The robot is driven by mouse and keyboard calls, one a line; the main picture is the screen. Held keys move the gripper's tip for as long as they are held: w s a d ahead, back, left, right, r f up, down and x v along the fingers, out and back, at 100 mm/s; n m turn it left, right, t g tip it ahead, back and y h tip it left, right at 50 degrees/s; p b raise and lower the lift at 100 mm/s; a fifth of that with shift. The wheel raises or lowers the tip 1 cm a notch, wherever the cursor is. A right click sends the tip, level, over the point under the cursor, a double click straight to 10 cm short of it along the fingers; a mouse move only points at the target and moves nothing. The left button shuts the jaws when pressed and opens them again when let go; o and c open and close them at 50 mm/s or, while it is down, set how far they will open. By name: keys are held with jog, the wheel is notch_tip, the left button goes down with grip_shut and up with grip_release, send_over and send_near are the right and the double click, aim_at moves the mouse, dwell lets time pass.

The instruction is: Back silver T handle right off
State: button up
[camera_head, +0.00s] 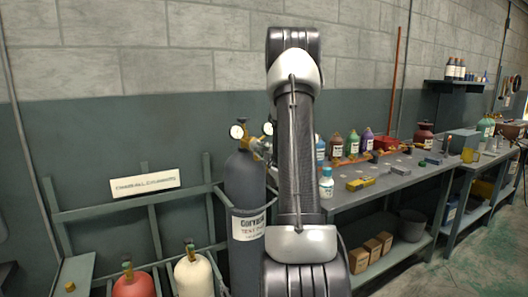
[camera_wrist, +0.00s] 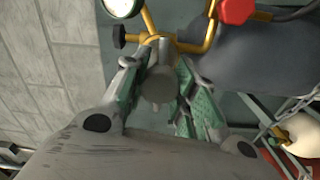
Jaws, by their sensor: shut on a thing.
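In the wrist view, the silver T handle (camera_wrist: 159,72) is a short grey metal piece on a brass fitting (camera_wrist: 157,38). My gripper (camera_wrist: 157,88) has its two green-padded fingers on either side of the handle, shut on it. How the pads touch the handle is partly hidden. In the head view, a dark grey gas cylinder (camera_head: 246,190) stands upright with a brass regulator on top, carrying a white gauge (camera_head: 237,132). My arm hides the gripper and the handle there.
In the wrist view, a gauge (camera_wrist: 122,6), a black knob (camera_wrist: 119,37) and a red knob (camera_wrist: 237,10) sit close to my fingers. Red (camera_head: 134,286) and cream (camera_head: 194,277) cylinders stand at lower left. A cluttered workbench (camera_head: 408,184) is on the right.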

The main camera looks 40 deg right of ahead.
jog(key=shift+f, duration=0.1)
dwell(0.3)
jog(key=o, duration=1.1)
jog(key=shift+c, duration=0.2)
jog(key=v, duration=0.7)
jog(key=shift+s, duration=0.25)
